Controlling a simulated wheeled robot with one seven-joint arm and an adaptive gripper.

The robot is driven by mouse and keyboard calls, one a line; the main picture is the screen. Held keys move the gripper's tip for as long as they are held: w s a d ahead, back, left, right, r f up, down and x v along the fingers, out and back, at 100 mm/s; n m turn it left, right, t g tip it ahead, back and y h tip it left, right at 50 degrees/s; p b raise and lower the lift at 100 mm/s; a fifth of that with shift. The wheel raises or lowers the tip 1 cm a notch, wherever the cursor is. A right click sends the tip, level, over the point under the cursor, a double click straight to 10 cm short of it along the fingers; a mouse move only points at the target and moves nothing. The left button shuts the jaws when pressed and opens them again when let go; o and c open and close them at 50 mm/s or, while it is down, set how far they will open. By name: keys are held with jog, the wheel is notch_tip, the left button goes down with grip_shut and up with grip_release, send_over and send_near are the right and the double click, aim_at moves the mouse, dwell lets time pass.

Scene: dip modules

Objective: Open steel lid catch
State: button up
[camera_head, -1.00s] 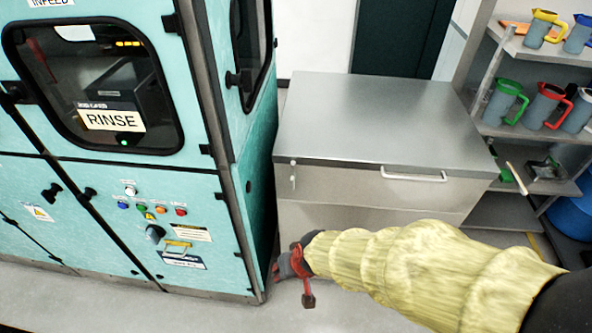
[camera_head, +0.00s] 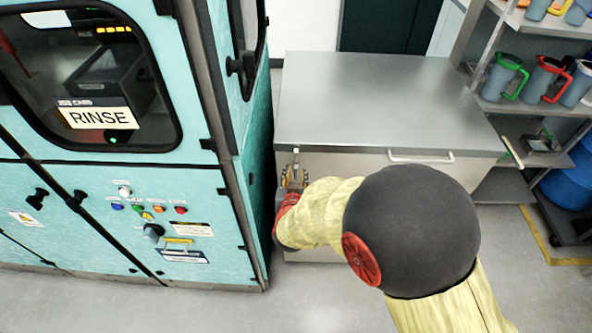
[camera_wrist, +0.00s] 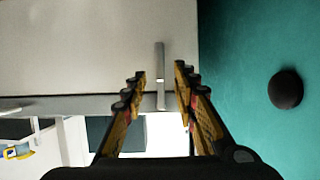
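The steel lid (camera_head: 385,95) lies closed on a steel chest. Its catch (camera_head: 295,154) is a small upright metal bar at the left end of the chest front. In the wrist view the catch (camera_wrist: 160,75) crosses the seam between lid edge and chest front. My gripper (camera_head: 292,180) is just in front of and below the catch in the head view. In the wrist view my gripper (camera_wrist: 160,73) is open, with one yellow-and-black finger on each side of the catch. A gap shows on both sides. The sleeved arm hides part of the chest front.
A teal rinse machine (camera_head: 235,215) stands close at the left; its wall and a dark round knob (camera_wrist: 286,88) show in the wrist view. A white lid handle (camera_head: 421,157) is right of the catch. Shelves with jugs (camera_head: 502,76) stand at the right.

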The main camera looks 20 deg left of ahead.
aim_at(296, 171)
jog(key=shift+b+x, duration=0.55)
jog(key=shift+x, duration=1.7)
grip_shut()
